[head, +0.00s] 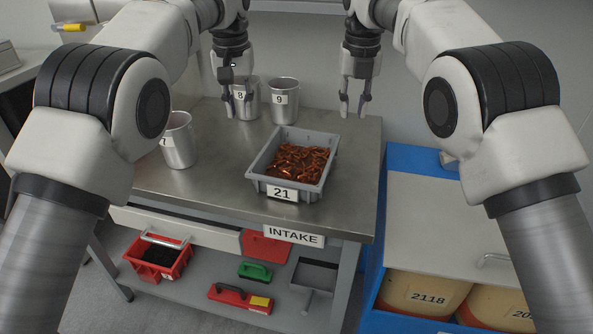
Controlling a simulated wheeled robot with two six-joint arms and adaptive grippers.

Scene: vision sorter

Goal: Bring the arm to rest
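My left gripper (237,102) hangs pointing down above the back of the steel table, in front of the metal cup labelled 8 (250,108). Its fingers look apart, with the cup behind them; I see nothing clearly held. My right gripper (353,106) points down above the table's back right, to the right of the cup labelled 9 (285,104). Its fingers are apart with nothing between them. Both arms reach in from the sides and bend toward the table's far side.
A grey bin labelled 21 (257,178) holds copper-coloured pieces on the steel table (215,190). Another metal cup (179,142) stands at left. A shelf below carries a red caddy (182,262) and brushes. A blue cabinet (410,155) with labelled drums stands right.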

